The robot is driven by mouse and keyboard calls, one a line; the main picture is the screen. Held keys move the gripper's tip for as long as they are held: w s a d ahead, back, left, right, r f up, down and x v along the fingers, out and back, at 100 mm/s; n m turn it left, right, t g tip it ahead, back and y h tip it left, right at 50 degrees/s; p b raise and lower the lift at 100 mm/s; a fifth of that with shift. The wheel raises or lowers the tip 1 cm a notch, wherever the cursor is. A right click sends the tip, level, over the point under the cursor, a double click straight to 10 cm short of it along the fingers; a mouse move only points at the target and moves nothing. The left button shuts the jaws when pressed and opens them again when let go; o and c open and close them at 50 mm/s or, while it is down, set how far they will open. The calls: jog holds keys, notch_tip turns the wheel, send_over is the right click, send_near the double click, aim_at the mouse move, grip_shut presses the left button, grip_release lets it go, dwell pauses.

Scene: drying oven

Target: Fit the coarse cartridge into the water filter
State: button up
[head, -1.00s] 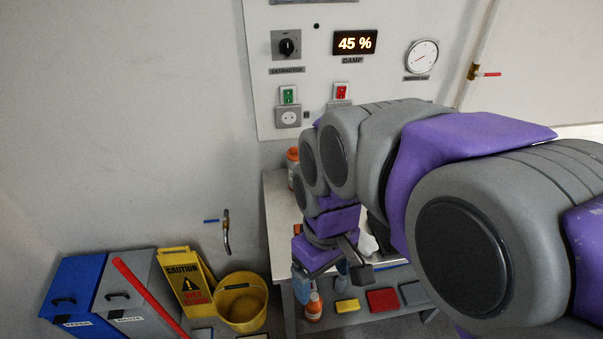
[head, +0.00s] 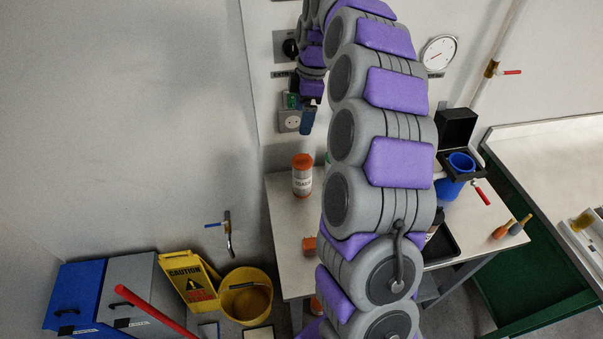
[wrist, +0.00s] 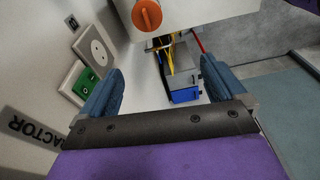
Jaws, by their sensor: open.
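A white cartridge (head: 302,183) with an orange cap and a dark label that looks like "COARSE" stands upright on the table, left of my arm in the head view. An orange round top with a slot, apparently its cap (wrist: 147,15), shows at the top of the wrist view, beyond the fingertips. My gripper (head: 308,120) is raised near the wall socket, above and apart from the cartridge. In the wrist view my gripper (wrist: 160,80) is open, with nothing between its blue fingers. What looks like the water filter (head: 460,165), a blue cup at a black housing with a raised lid, is right of my arm.
The table (head: 283,215) is partly hidden by my arm. A small orange item (head: 309,246) lies near its front. A black tray (head: 441,245) and two small bottles (head: 510,229) are at right. A yellow bucket (head: 246,296) and bins (head: 75,295) stand on the floor.

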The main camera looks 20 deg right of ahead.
jog(key=w+d, duration=0.2)
jog(key=d, duration=0.1)
jog(key=n+b, duration=0.1)
jog(key=b, duration=0.2)
send_near(302, 156)
jog(key=f, duration=0.2)
jog(key=w+f, duration=0.1)
jog(key=f, duration=0.2)
jog(key=shift+w+a+f, duration=0.1)
jog(key=shift+a+f, duration=0.05)
jog(key=shift+a, duration=0.1)
jog(key=shift+s+a+f+b, duration=0.1)
jog(key=shift+a+f+b, duration=0.1)
jog(key=shift+f, duration=0.7)
jog(key=shift+s+a+f+b, duration=0.1)
jog(key=shift+f+b, duration=0.15)
jog(key=shift+f, duration=0.7)
jog(key=shift+s+a+f+b, duration=0.1)
jog(key=shift+a+f+b, duration=0.1)
jog(key=shift+f, duration=0.7)
jog(key=shift+r, duration=0.1)
jog(key=shift+c, duration=0.4)
jog(key=c, duration=1.5)
jog(key=shift+o, duration=0.2)
